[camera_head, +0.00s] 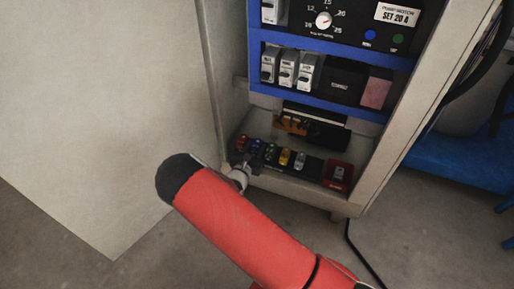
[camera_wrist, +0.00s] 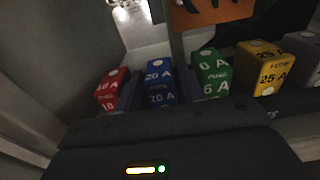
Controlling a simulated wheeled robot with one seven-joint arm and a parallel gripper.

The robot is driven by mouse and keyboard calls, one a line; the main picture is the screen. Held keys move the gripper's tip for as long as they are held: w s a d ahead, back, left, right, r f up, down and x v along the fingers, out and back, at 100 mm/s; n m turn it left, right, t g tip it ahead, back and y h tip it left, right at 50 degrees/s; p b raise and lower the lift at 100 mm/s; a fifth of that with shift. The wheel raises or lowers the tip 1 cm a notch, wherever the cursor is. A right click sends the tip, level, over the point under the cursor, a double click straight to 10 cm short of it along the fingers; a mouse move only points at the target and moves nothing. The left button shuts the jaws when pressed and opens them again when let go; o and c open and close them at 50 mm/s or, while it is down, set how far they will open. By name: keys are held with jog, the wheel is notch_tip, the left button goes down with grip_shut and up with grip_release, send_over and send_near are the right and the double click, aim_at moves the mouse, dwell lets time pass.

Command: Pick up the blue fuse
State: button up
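The blue fuse (camera_wrist: 160,84), marked 20 A, stands upright in a row of fuses low in the cabinet. It also shows in the head view (camera_head: 256,147), just beyond my wrist. My gripper (camera_wrist: 161,96) reaches in at the row, its dark body filling the bottom of the wrist view. Dark finger-like parts lie on either side of the blue fuse, with what look like narrow gaps, so the gripper appears open around it. The lower part of the fuse is hidden behind the gripper body.
The red fuse (camera_wrist: 112,90) is close on the left and the green fuse (camera_wrist: 211,74) close on the right. A yellow fuse (camera_wrist: 263,68) and a grey fuse (camera_wrist: 304,48) stand farther right. An orange panel (camera_wrist: 207,12) overhangs behind the row. The cabinet side wall (camera_head: 229,75) is close on the left.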

jog(key=shift+x, duration=0.85)
jog(key=shift+c, duration=0.5)
